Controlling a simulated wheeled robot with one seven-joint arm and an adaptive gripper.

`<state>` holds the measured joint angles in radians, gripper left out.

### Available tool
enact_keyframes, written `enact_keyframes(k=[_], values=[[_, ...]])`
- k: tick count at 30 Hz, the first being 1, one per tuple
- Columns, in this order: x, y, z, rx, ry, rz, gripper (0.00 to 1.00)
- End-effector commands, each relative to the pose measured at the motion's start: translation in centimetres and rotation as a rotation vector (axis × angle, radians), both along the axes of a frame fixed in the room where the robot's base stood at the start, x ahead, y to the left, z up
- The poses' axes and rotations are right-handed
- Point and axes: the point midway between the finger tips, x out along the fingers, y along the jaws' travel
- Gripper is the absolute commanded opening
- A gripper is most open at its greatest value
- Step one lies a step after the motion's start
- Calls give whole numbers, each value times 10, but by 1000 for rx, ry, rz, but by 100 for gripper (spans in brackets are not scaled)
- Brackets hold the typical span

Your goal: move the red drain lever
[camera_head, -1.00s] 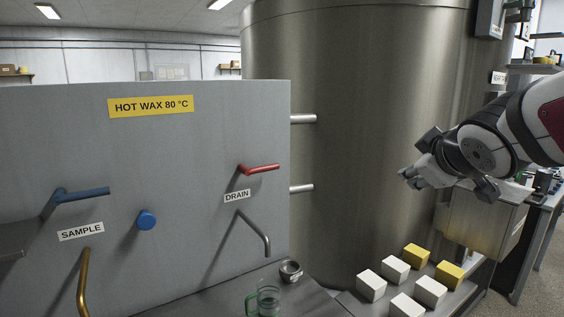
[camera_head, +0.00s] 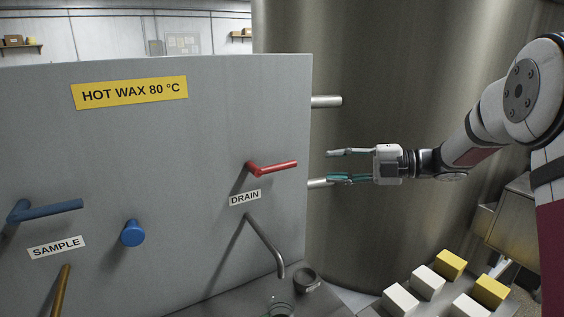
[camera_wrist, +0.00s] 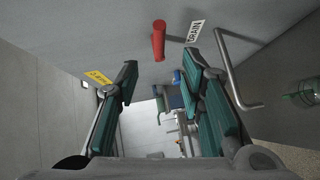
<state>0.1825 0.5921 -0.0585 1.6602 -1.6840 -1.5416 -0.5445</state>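The red drain lever (camera_head: 272,168) sticks out to the right from the grey panel, above the DRAIN label (camera_head: 244,198). A bent metal spout (camera_head: 264,244) hangs below it. My gripper (camera_head: 338,166) is to the right of the lever, apart from it, with its fingers pointing left toward the panel.
A blue SAMPLE lever (camera_head: 48,209) and a blue knob (camera_head: 132,233) are on the panel's left. A steel tank (camera_head: 400,80) stands behind my gripper. A small cup (camera_head: 307,281) and a glass mug (camera_head: 280,309) stand below the spout. Several white and yellow blocks (camera_head: 450,265) lie at lower right.

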Motion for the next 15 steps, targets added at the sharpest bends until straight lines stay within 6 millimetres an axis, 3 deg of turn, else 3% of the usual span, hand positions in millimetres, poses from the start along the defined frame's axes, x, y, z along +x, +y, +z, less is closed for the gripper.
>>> enact_keyframes(k=[5,15], values=[[2,19,-2,0,1,7,36],[13,84,-10,1,2,6,36]])
